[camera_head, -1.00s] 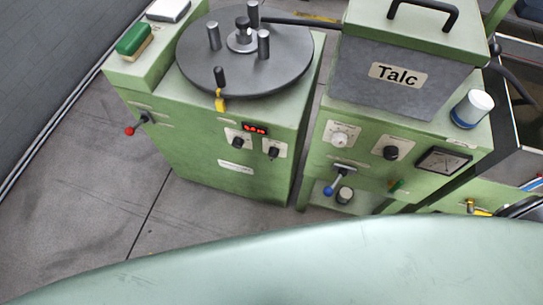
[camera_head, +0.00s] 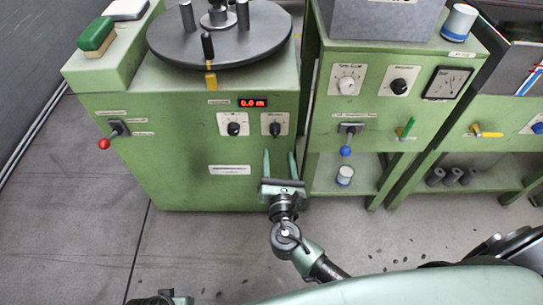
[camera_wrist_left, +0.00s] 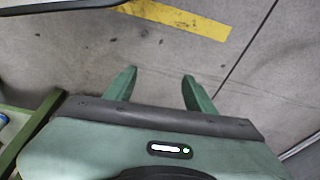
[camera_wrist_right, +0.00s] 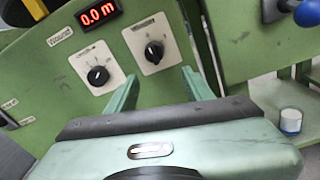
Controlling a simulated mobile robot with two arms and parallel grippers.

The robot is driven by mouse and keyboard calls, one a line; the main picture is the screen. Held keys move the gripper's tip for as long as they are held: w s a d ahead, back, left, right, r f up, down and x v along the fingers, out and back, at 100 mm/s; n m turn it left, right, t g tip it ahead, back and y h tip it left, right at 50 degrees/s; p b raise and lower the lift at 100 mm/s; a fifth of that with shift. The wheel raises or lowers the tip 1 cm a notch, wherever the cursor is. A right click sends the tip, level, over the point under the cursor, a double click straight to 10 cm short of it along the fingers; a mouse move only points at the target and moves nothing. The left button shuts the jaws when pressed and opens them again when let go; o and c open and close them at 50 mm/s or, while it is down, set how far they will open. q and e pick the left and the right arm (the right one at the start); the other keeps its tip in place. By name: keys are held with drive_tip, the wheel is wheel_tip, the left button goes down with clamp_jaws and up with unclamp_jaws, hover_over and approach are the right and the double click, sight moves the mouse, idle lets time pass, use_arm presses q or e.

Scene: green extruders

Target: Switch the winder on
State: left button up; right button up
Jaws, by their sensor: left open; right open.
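The winder (camera_head: 180,175) is the green cabinet at left with a dark round turntable (camera_head: 218,38) on top. Its front has a red display (camera_head: 252,102) reading 0.0 m and two black rotary knobs, a left knob (camera_head: 234,129) and a right knob (camera_head: 274,129). The right wrist view shows the left knob (camera_wrist_right: 98,75) and right knob (camera_wrist_right: 154,52) close up. My right gripper (camera_head: 279,160) is open and empty, in front of the cabinet below the right knob. My left gripper (camera_wrist_left: 158,82) is open and empty above the floor; only a bit of that arm shows in the head view.
A lever with a red ball (camera_head: 104,143) sticks out at the winder's left. Another green cabinet (camera_head: 375,105) with knobs, a gauge (camera_head: 447,83) and a blue-ball lever (camera_head: 346,151) stands close at right. The grey floor (camera_head: 90,240) in front is clear.

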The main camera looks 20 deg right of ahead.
sight(276, 135)
drive_tip(key=shift+t, duration=0.3)
drive_tip(key=x, duration=0.2)
drive_tip(key=r+x, duration=0.1)
drive_tip(key=x, duration=0.4)
drive_tip(key=shift+w+r, duration=0.4)
use_arm(q)
drive_tip(key=r, duration=0.2)
drive_tip(key=shift+w+r+b, duration=0.25)
drive_tip(key=shift+r+b, duration=0.05)
use_arm(e)
clamp_jaws()
